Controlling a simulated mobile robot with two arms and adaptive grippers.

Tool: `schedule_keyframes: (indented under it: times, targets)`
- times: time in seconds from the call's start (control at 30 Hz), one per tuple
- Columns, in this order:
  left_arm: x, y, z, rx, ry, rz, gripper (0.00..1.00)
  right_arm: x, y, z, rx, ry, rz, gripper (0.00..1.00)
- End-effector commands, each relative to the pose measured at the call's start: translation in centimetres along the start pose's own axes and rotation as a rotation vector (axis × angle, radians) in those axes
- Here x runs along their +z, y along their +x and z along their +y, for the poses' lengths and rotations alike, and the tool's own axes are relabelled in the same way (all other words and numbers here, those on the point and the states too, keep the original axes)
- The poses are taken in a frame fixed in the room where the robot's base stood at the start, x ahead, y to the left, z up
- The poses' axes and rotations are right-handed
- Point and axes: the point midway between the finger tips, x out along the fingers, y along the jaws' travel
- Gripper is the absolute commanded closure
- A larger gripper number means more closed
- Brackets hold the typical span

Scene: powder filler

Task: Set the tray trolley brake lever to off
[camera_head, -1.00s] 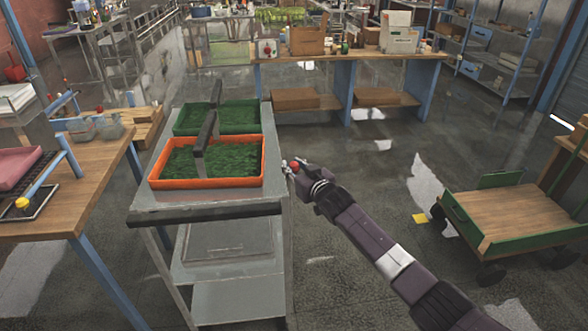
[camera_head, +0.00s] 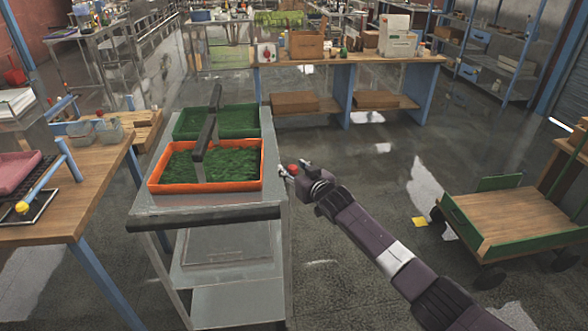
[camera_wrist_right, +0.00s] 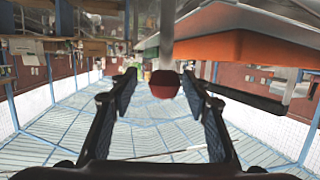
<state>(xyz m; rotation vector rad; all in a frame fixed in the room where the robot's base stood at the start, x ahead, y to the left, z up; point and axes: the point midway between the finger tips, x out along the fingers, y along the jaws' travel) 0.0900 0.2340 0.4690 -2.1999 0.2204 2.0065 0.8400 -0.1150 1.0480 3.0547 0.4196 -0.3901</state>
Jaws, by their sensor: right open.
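The grey tray trolley (camera_head: 205,212) stands left of centre, with an orange-rimmed tray (camera_head: 254,183) and a green tray (camera_head: 188,122) on its top. The brake lever has a red knob (camera_head: 293,168) at the trolley's right side; in the wrist view the knob (camera_wrist_right: 165,84) sits on a grey stem. My right gripper (camera_head: 285,172) is beside the trolley at the knob. In the wrist view its open fingers (camera_wrist_right: 160,92) stand on both sides of the knob, with visible gaps. The lever's base is hard to make out. My left gripper is not in view.
A wooden workbench (camera_head: 60,212) with blue legs stands at the left. A green-edged wooden cart (camera_head: 515,215) stands at the right. A long bench (camera_head: 365,72) runs across the back. The floor between the trolley and the cart is mostly clear.

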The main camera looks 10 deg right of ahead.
Motion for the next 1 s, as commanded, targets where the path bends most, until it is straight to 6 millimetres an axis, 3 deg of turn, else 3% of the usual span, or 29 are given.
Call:
schedule_keyframes:
  times: [0.17, 0.37, 1.0]
  targets:
    - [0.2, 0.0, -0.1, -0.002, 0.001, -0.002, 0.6, 0.2, -0.4, -0.1, -0.002, 0.001, -0.001, 0.56]
    - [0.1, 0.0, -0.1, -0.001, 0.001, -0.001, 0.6, 0.2, -2.2, -0.1, -0.002, 0.002, 0.0, 0.56]
    - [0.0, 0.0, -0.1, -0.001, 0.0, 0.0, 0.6, 0.1, -10.9, 0.2, 0.001, 0.001, 0.0, 0.56]
